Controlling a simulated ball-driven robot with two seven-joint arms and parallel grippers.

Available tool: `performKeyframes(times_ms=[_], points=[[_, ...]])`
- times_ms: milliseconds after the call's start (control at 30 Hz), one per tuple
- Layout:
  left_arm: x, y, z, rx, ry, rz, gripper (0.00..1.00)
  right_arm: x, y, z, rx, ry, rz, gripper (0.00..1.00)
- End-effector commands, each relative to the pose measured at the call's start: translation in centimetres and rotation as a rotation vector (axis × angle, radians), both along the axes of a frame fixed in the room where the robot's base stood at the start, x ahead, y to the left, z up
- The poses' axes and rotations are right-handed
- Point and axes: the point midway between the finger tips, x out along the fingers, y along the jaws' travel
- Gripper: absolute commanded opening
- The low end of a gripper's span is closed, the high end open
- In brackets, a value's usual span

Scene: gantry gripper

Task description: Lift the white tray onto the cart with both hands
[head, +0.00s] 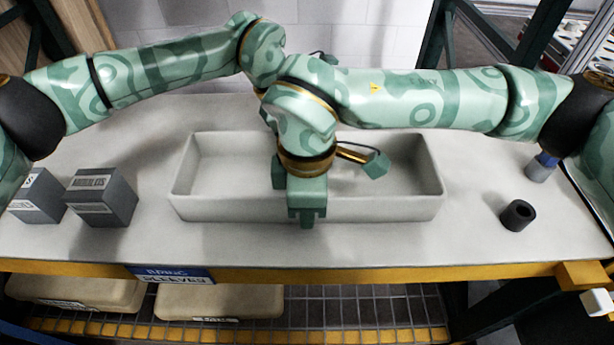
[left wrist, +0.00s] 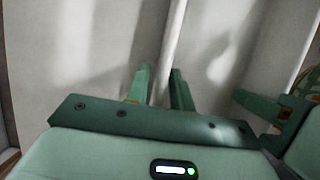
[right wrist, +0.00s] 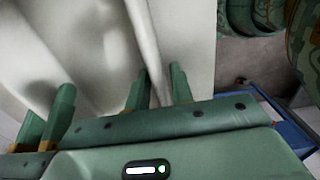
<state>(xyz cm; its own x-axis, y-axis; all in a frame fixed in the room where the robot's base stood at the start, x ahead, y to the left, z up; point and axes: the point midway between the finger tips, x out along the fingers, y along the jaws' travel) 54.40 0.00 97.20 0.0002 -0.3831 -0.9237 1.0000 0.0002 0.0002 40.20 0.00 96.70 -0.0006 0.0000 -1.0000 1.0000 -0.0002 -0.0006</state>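The white tray (head: 390,208) is a long, open, empty bin. It appears level on the pale work table. My right gripper (head: 306,205) is over the middle of its near wall. In the right wrist view, the right gripper's fingers (right wrist: 158,80) stand close on both sides of that rim and look shut on it. My left gripper (left wrist: 161,82) looks shut on the opposite, far wall, with the rim between its fingers. In the head view the left gripper is mostly hidden behind my right arm. I cannot pick out the cart for certain.
Two grey labelled boxes (head: 101,196) (head: 38,196) stand left of the tray. A black ring (head: 517,215) and a small grey-blue cylinder (head: 542,167) are at the right. Beige bins (head: 218,302) lie on the shelf below the yellow front edge (head: 370,275). Dark posts stand behind the table.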

Motion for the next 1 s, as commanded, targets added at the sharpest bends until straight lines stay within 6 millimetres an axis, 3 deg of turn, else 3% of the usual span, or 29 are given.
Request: performKeyframes(times_ms=[33,67,467,1000], points=[[0.0,0.0,0.0,0.0,0.0,0.0,0.08,0.0,0.0,0.0,0.0,0.0,0.0,0.08],[0.0,0.0,0.0,0.0,0.0,0.0,0.0,0.0,0.0,0.0,0.0,0.0,0.0,0.0],[0.0,0.0,0.3,-0.001,-0.002,0.0,0.0,0.0,0.0,0.3,0.001,-0.002,0.0,0.0],[-0.7,0.0,7.3,-0.001,-0.044,0.0,0.0,-0.6,0.0,6.7,0.001,-0.044,0.0,0.0]])
